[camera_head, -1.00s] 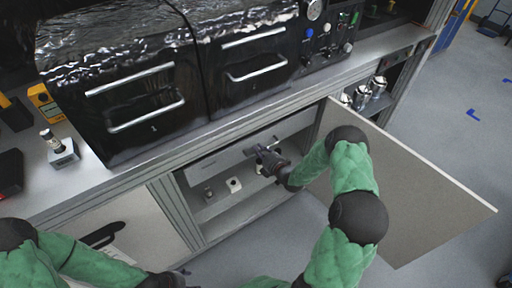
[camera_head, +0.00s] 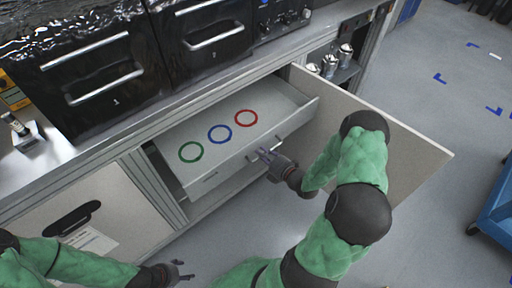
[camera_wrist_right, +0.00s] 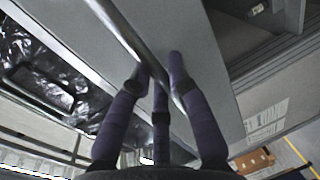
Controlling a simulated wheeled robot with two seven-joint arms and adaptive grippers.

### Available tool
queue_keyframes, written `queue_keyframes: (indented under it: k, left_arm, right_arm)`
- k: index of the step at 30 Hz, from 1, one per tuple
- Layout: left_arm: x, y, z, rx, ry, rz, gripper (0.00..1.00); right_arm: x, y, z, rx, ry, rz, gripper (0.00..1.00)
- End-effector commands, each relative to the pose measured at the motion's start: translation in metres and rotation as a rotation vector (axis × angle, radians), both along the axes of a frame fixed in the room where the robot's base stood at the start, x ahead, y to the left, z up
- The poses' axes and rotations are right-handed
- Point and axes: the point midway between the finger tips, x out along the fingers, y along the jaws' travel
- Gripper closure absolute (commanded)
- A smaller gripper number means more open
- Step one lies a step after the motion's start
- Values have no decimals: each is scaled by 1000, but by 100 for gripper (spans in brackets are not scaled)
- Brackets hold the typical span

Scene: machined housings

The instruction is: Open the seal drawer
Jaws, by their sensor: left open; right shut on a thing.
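The seal drawer (camera_head: 237,158) is pulled out from the cabinet under the bench. Its floor holds a green ring (camera_head: 191,152), a blue ring (camera_head: 220,134) and a red ring (camera_head: 246,118). My right gripper (camera_head: 264,154) is at the drawer front, shut on the bar handle (camera_head: 280,143). In the right wrist view the fingers (camera_wrist_right: 158,72) are around the handle bar (camera_wrist_right: 125,35), against the grey drawer front. My left gripper (camera_head: 185,271) is open and empty, low in the head view, apart from the cabinet.
An open cabinet door (camera_head: 400,145) stands to the right of my right arm. A closed door with a black handle (camera_head: 72,218) is at the left. Black machined housings (camera_head: 100,75) stand on the bench. Metal canisters (camera_head: 330,66) sit on a shelf at the right.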

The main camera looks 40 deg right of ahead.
Motion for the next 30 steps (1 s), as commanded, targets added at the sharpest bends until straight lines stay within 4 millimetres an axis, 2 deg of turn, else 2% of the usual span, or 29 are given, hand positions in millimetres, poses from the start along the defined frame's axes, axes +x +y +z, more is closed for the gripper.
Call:
queue_keyframes:
  k: [6, 17, 18, 20, 30]
  left_arm:
    - [0, 0, -1, 0, 0, 0, 41]
    - [0, 0, -1, 0, 1, 0, 41]
    - [0, 0, -1, 0, 1, 0, 41]
    - [0, 0, -1, 0, 0, 0, 41]
    - [0, 0, -1, 0, 0, 0, 41]
  right_arm:
    - [-11, -1, -1, 1, 1, 0, 100]
    - [-12, -1, -1, 1, 2, 1, 100]
    - [-12, -1, -1, 1, 2, 1, 74]
    - [-12, -1, -1, 1, 2, 1, 57]
    - [-13, -1, 0, 0, 0, 0, 57]
